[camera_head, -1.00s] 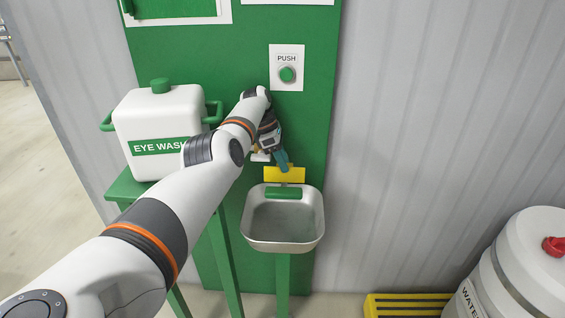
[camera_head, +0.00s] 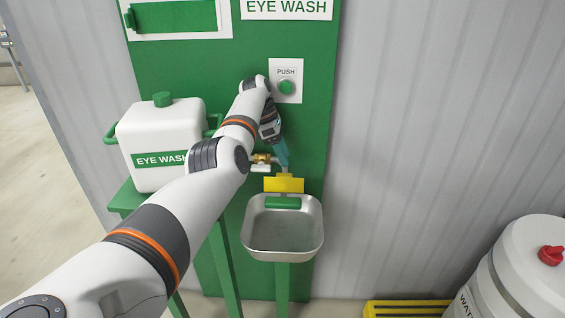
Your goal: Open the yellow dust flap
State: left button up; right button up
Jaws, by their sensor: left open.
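The yellow dust flap (camera_head: 284,185) hangs upright above the back of the metal eye wash basin (camera_head: 282,228). My left gripper (camera_head: 283,163) points down just above the flap, near its top edge. Its fingers look teal and open, with nothing seen between them. I cannot tell whether they touch the flap. A brass valve with a white handle (camera_head: 261,167) sits just left of the fingers. My left arm covers part of the green board behind it. My right gripper is not in view.
A white eye wash tank (camera_head: 160,140) stands on a green stand at the left. A green push button (camera_head: 287,88) is on the board above the gripper. A white water barrel (camera_head: 530,262) and a yellow slatted platform (camera_head: 405,307) are at lower right.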

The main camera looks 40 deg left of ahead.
pick_arm(q)
jog(key=shift+r, duration=1.75)
jog(key=shift+d+f, duration=0.1)
jog(key=shift+f, duration=0.05)
